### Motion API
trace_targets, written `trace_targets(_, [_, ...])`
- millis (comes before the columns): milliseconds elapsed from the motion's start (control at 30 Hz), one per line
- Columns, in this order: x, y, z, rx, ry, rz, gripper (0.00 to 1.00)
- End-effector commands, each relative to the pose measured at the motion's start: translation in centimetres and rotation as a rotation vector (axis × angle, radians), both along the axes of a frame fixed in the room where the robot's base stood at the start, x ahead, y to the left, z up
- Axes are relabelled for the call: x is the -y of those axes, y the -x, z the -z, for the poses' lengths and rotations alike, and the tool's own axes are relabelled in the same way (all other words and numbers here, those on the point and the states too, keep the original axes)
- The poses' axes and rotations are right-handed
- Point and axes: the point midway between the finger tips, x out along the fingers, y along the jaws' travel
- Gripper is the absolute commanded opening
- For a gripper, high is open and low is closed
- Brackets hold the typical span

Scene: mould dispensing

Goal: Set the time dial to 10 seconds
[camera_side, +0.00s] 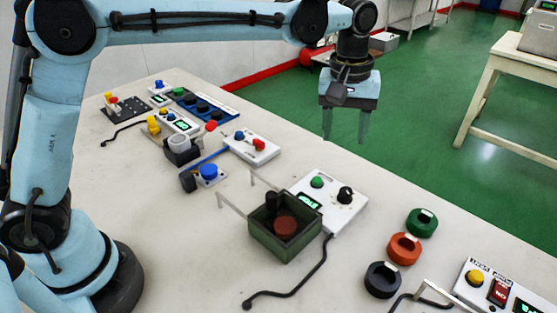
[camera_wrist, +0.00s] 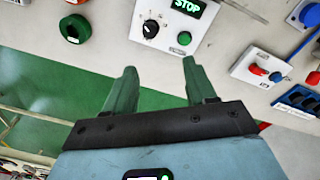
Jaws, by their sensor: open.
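The time dial (camera_side: 345,194) is a black knob on a white control box (camera_side: 335,212), beside a green button (camera_side: 317,181) and a small display (camera_side: 309,200). In the wrist view the dial (camera_wrist: 150,29) sits on a pale face with marks around it, and the display (camera_wrist: 188,7) reads STOP in green. I cannot read the dial's setting. My gripper (camera_side: 344,139) is open and empty, in the air above the far side of the control box, apart from the dial. In the wrist view its fingertips (camera_wrist: 159,66) are below the dial in the picture.
A dark green open box (camera_side: 262,237) with a black post and reddish disc inside stands in front of the control box. Green (camera_side: 421,222), orange (camera_side: 404,249) and black (camera_side: 382,280) rings lie to the right. Other button boxes (camera_side: 251,146) stand to the left.

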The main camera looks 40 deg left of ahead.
Motion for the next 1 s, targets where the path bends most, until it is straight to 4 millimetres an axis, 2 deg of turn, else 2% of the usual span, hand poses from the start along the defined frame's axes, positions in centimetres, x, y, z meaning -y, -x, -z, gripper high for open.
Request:
trace_targets(33, [0.9, -0.4, 0.5, -0.018, -0.005, -0.014, 0.56])
trace_targets(200, [2.2, -0.9, 1.5, -0.054, -0.017, -0.052, 0.56])
trace_targets(467, [2.4, -0.9, 3.3, -0.06, -0.02, -0.06, 0.56])
trace_targets(900, [2.4, -0.9, 11.0, -0.058, -0.019, -0.059, 0.56])
trace_targets(1000, [2.4, -0.9, 12.2, -0.058, -0.019, -0.059, 0.56])
